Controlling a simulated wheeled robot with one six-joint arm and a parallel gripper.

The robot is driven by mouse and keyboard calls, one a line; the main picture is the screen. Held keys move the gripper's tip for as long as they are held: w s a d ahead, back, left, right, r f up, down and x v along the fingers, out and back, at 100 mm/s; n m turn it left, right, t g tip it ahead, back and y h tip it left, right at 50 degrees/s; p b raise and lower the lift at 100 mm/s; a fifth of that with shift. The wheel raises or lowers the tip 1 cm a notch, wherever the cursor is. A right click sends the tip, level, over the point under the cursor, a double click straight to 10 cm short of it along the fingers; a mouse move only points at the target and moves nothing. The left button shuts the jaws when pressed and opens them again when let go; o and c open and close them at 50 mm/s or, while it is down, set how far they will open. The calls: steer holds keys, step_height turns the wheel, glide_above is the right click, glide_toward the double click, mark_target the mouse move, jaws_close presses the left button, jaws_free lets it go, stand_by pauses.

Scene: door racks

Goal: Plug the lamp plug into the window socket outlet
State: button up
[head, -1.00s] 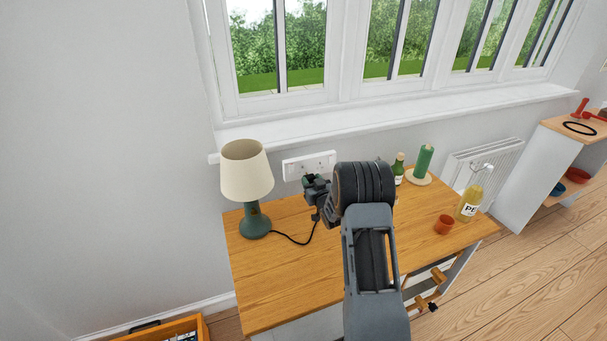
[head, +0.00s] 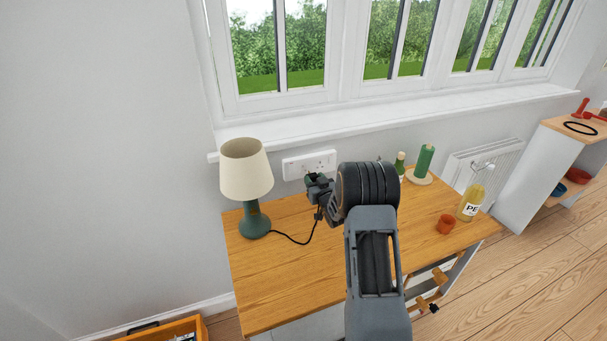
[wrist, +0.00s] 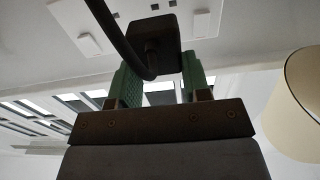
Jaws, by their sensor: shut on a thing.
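The window socket outlet (head: 309,165) is a white double wall plate below the window sill. In the wrist view the outlet (wrist: 88,44) fills the top, with its slots and switches showing. My gripper (head: 318,188) is just in front of the outlet. In the wrist view its green-padded fingers (wrist: 160,88) are shut on the black lamp plug (wrist: 154,40), whose cord curves up to the left. The plug is close in front of the outlet plate; its pins are hidden, and I cannot tell whether it touches. The lamp (head: 246,187) stands at the table's left, its cord (head: 290,238) running to my gripper.
The wooden table (head: 285,290) is clear at its front left. A green bottle (head: 399,165), a green candle (head: 424,161), an orange cup (head: 446,224) and a yellow bottle (head: 473,196) stand to the right. The lampshade (wrist: 298,105) is near in the wrist view.

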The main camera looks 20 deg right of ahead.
steer(key=d+b, duration=0.1)
steer(key=d, duration=0.5)
steer(key=shift+s+d+b, duration=0.2)
steer(key=shift+s+b, duration=0.15)
steer(key=shift+s, duration=0.1)
steer(key=shift+b, duration=0.4)
steer(key=shift+w+b, duration=0.85)
steer(key=shift+w, duration=0.75)
steer(key=shift+b, duration=0.85)
stand_by(1.2)
steer(key=shift+w+b, duration=0.5)
steer(key=shift+w, duration=1.2)
